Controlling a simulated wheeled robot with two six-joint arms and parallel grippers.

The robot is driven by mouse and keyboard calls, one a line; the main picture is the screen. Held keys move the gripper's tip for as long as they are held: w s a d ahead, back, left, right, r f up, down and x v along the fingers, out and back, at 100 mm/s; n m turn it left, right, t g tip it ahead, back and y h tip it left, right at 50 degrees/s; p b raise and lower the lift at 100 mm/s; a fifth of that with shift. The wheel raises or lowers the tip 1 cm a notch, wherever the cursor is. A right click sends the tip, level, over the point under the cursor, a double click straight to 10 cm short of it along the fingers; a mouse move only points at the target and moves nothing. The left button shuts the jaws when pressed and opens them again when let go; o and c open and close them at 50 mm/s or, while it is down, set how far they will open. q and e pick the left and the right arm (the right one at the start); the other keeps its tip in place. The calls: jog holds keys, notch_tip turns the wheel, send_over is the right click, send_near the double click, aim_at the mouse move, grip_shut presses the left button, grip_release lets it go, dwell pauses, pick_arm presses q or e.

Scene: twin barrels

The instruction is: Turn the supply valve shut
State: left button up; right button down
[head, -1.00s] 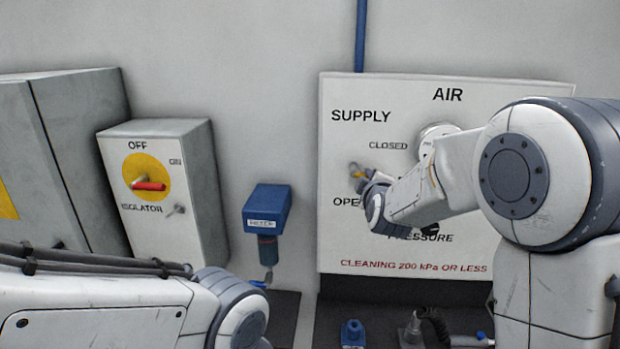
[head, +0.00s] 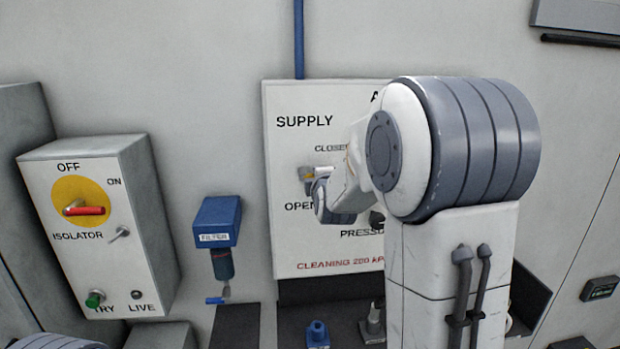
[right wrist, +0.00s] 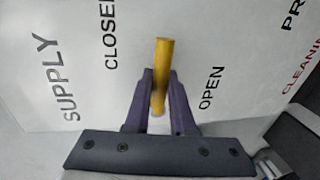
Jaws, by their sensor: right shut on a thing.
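The yellow supply valve handle (right wrist: 162,62) stands between the two purple fingers of my right gripper (right wrist: 160,92) in the right wrist view. The fingers are shut on it. It lies between the words CLOSED and OPEN. My right arm hides the valve's far side and much of the panel's right. My left gripper is not in view.
A grey isolator box (head: 110,250) with a red handle (head: 85,211) stands to the left. A blue filter (head: 217,220) hangs between box and panel. A blue fitting (head: 317,333) sits below the panel.

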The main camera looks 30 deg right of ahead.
jog(key=c, duration=0.8)
grip_release()
jog(key=shift+o, duration=0.2)
jog(key=shift+s, duration=0.1)
jog(key=b+v, duration=0.3)
jog(key=v, duration=0.7)
jog(key=shift+s+a+r, duration=0.1)
